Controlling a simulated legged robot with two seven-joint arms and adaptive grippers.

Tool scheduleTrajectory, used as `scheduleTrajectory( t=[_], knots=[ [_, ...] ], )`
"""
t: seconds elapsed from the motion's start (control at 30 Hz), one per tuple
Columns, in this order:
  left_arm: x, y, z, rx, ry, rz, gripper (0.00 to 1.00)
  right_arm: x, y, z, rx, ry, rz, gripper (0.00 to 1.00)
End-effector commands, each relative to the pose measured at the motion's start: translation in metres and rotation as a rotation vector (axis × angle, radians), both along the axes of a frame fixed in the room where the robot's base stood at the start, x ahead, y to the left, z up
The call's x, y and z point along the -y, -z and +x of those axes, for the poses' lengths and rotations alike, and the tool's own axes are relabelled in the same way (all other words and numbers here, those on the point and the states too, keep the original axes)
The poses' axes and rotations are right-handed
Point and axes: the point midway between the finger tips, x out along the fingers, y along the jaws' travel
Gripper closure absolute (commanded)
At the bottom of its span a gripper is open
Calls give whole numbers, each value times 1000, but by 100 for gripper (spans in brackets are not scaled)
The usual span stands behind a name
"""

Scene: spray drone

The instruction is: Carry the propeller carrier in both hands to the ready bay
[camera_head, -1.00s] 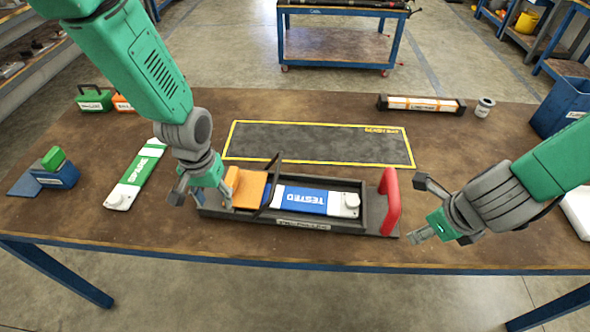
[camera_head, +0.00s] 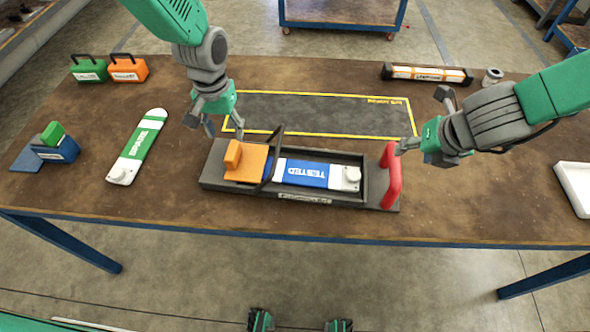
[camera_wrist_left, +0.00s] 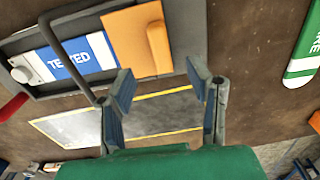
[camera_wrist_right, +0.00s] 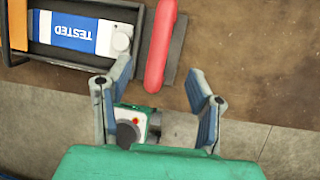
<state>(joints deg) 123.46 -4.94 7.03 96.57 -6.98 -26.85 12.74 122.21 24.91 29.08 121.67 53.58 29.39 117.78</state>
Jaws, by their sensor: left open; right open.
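The propeller carrier (camera_head: 345,201) is a long dark tray on the near part of the table. It holds a blue-and-white "TESTED" propeller (camera_head: 305,173), with an orange block (camera_head: 245,163) at its left end and a red handle (camera_head: 390,176) at its right. The ready bay (camera_head: 320,113), a dark yellow-edged rectangle, lies empty behind it. My left gripper (camera_head: 222,124) is open and empty, just behind the orange block; the left wrist view shows the block (camera_wrist_left: 138,40) beyond its fingers. My right gripper (camera_head: 422,121) is open and empty beside the red handle, one finger close to it; contact is unclear.
A green-and-white propeller (camera_head: 137,147) and a blue box (camera_head: 58,150) lie to the left. Green (camera_head: 89,70) and orange (camera_head: 128,69) cases stand at the back left. A dark rack (camera_head: 427,74) is at the back right, a white tray (camera_head: 575,188) at the right edge.

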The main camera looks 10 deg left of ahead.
Motion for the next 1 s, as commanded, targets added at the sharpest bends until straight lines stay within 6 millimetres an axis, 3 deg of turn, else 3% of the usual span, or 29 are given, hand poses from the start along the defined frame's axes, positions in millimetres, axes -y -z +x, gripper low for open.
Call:
scheduleTrajectory(
  t=[0.2,0.43,0.63,0.93,0.97,1.0],
  knots=[
    [0,46,-1,-2,0,1,54,-8,42,15,-4,-2,0,52],
    [0,81,-1,-1,1,1,54,-14,73,30,-1,-1,0,52],
    [0,94,-1,2,1,0,54,-16,85,35,2,-3,0,52],
    [0,95,-1,2,0,1,54,-17,87,36,1,-2,0,52],
    [0,95,-1,2,0,0,58,-17,87,36,1,-2,0,56],
    [0,95,-1,2,0,0,72,-17,87,36,1,-2,0,70]
  ],
)
